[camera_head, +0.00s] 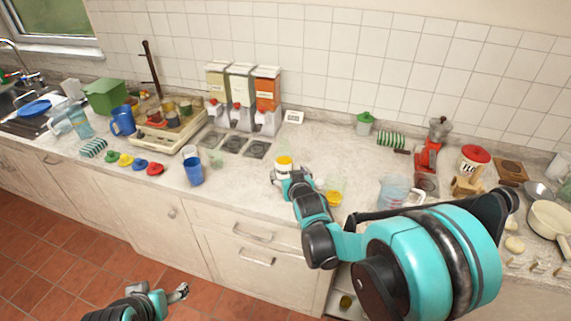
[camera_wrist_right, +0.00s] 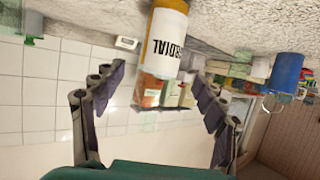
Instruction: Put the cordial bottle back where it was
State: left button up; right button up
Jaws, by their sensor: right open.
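The cordial bottle (camera_head: 284,164) stands upright on the counter in the head view, with amber contents and a white label. In the right wrist view, which is upside down, the cordial bottle (camera_wrist_right: 163,45) shows its CORDIAL label between the spread fingers. My right gripper (camera_head: 283,177) is open at the bottle's near side; the wrist view shows the open right gripper (camera_wrist_right: 155,105) with gaps to the bottle on both sides. Its lower part is partly hidden by my gripper in the head view. My left gripper (camera_head: 162,293) hangs low over the floor, away from the bottle; its jaw state is unclear.
Three dispensers (camera_head: 241,97) stand behind dark square pads (camera_head: 231,143) to the left. A blue cup (camera_head: 193,171) is left of the bottle. A glass with orange contents (camera_head: 333,196) and a clear jug (camera_head: 393,190) are to the right. Counter behind the bottle is clear.

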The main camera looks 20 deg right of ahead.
jog(key=s+a+g+y, duration=0.1)
jog(key=s+g, duration=0.5)
jog(key=s, duration=2.3)
jog(key=shift+s+a+r+n+g+p, duration=0.3)
jog(key=shift+a+n+p, duration=0.1)
jog(key=shift+a, duration=0.3)
